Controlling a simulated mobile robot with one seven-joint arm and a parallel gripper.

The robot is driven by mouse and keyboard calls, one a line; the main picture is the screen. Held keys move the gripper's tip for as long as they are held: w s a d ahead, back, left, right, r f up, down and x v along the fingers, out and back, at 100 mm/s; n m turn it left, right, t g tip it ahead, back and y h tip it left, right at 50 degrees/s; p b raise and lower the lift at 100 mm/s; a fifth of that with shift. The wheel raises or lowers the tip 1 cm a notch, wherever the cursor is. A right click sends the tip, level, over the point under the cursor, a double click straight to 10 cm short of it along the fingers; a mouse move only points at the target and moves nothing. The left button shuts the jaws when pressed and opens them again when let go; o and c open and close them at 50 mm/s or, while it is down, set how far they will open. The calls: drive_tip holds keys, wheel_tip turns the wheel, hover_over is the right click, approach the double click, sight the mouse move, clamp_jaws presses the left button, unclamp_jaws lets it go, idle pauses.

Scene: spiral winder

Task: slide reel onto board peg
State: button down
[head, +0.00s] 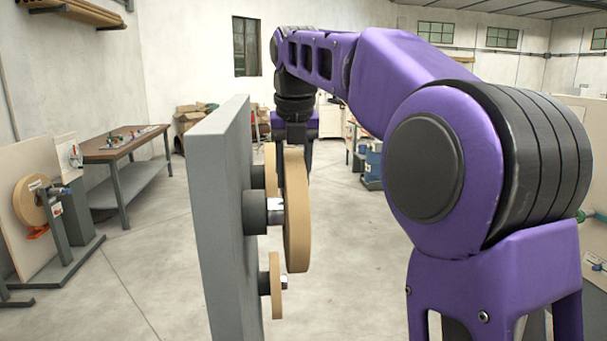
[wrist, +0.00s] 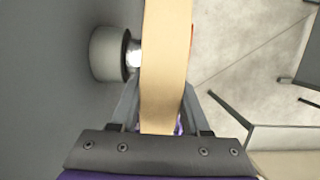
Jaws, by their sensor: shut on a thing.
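The grey board (head: 222,200) stands upright, seen nearly edge-on, with pegs sticking out to the right. A tan reel (head: 298,215) stands upright at the nearest large peg (head: 255,212). It also shows in the wrist view (wrist: 166,50). A short silver length of shaft (wrist: 134,54) shows between the peg's dark collar and the reel, so the reel is apart from the collar. How far the shaft goes into the reel is hidden. My gripper (wrist: 160,100) is shut on the reel's rim from above; its fingers are partly hidden in the head view (head: 296,135).
Another tan reel (head: 270,170) is on the board behind, and a smaller one (head: 275,285) sits lower down. A workbench (head: 125,150) and a reel stand (head: 50,220) are at the left. The floor right of the board is open.

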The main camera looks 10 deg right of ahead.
drive_tip(key=shift+a+r, duration=0.15)
drive_tip(key=shift+a, duration=1.65)
drive_tip(key=shift+f, duration=0.25)
drive_tip(key=shift+c, duration=1.5)
unclamp_jaws()
drive_tip(key=shift+f, duration=0.1)
